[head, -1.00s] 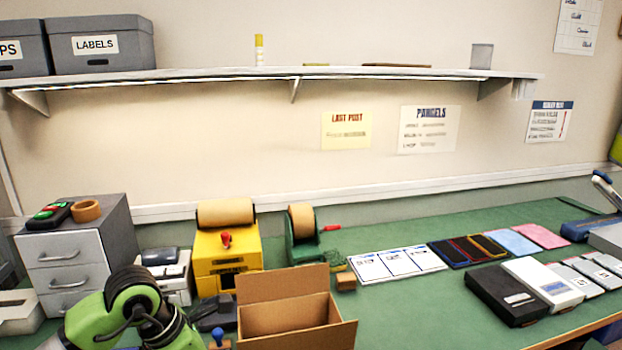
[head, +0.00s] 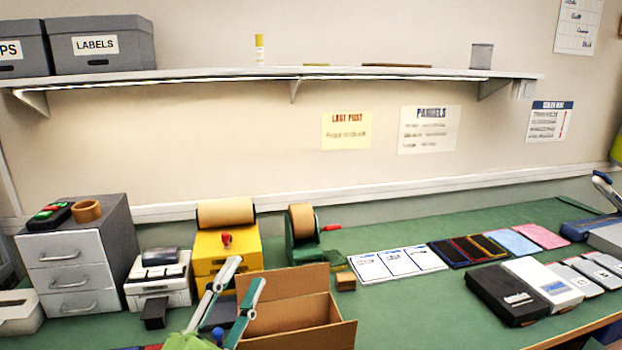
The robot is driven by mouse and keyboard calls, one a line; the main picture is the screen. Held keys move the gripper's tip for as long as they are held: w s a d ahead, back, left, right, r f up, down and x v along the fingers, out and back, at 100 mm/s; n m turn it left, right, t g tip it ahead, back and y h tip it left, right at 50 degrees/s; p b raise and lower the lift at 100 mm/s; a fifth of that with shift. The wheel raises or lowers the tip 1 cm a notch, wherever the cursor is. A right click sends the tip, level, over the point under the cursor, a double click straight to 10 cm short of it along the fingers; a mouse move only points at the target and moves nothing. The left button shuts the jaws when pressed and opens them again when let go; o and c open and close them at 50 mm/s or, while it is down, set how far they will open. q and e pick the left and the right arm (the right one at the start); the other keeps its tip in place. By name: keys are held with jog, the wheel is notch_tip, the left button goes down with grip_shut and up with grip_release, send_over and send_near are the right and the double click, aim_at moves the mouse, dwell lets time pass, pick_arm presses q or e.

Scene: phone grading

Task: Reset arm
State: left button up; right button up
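My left gripper (head: 246,273) comes up from the bottom edge, with a green body and two grey and teal fingers. My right gripper is not in view.
A yellow tape dispenser (head: 228,250), a green tape dispenser (head: 302,238), a small white printer (head: 158,280) and a grey drawer unit (head: 75,255) stand behind. Black and white phone boxes (head: 542,285) lie at the right. The green bench (head: 420,305) is clear right of the cardboard box.

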pick_arm(q)
jog(key=s+a+f+n+g+y, duration=0.35)
jog(key=a+f+n, duration=0.2)
jog(key=f, duration=0.55)
jog(key=s+a+f+n+g+y, duration=0.2)
jog(key=a+f+n+g+y, duration=0.3)
jog(key=f, duration=0.6)
jog(key=s+d+f+n+g+h, duration=0.1)
jog(key=s+f+n+g, duration=0.1)
jog(key=s+f+g, duration=0.65)
jog(key=s+d+f+n+g+h, duration=0.15)
jog(key=s+f, duration=0.45)
jog(key=s, duration=0.7)
notch_tip(320, 180, down, 25)
jog(key=y, duration=0.1)
jog(key=s+a+f+g, duration=0.1)
jog(key=s+a+f, duration=0.1)
jog(key=s+f, duration=0.6)
jog(key=s+a+f, duration=0.2)
jog(key=s+f, duration=0.7)
jog(key=s, duration=0.1)
jog(key=shift+s+f+g, duration=0.15)
jog(key=shift+f+g, duration=0.15)
jog(key=shift+g, duration=0.05)
